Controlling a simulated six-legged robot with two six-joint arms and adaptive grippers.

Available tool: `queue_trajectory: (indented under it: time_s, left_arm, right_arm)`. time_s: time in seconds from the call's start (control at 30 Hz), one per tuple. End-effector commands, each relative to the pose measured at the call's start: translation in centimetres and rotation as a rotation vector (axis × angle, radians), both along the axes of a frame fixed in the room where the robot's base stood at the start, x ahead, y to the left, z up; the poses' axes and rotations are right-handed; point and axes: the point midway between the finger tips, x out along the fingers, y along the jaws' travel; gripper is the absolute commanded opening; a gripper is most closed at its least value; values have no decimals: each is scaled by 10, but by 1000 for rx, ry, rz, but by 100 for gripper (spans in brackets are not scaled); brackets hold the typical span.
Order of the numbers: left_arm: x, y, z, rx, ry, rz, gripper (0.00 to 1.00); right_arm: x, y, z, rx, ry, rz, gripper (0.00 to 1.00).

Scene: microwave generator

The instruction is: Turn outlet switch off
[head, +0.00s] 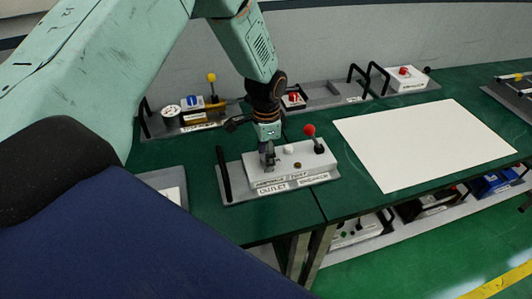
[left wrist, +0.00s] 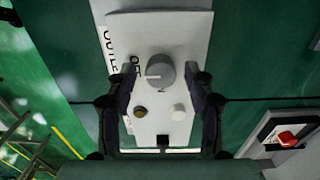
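The outlet box (head: 315,161) is a white box on a grey plate with a label reading OUTLET. In the left wrist view the outlet box (left wrist: 185,35) carries a round grey knob, the outlet switch (left wrist: 160,68). A white line on the knob points left, toward small lettering partly hidden by a finger. My left gripper (head: 267,160) points down over the left part of the box. In the left wrist view my left gripper (left wrist: 161,72) is open, with a finger on each side of the knob and gaps between. Whether the fingertips reach down beside it is unclear. My right gripper is not in view.
A lever with a red ball (head: 310,130) stands at the box's right end. A white button (left wrist: 179,111) and a brown button (left wrist: 140,113) sit near the knob. A black handle (head: 224,174) rises at the left. A white sheet (head: 425,143) lies to the right.

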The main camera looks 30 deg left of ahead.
Motion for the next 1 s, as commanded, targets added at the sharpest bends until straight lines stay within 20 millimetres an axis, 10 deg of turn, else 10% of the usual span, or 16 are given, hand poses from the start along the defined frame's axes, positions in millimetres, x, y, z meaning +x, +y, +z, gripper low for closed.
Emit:
queue_trajectory:
  time_s: [0.37,1.0]
  left_arm:
    - [0,0,10,-1,-1,1,54]
    - [0,0,116,0,-1,0,54]
  right_arm:
    - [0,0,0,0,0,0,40]
    - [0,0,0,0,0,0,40]
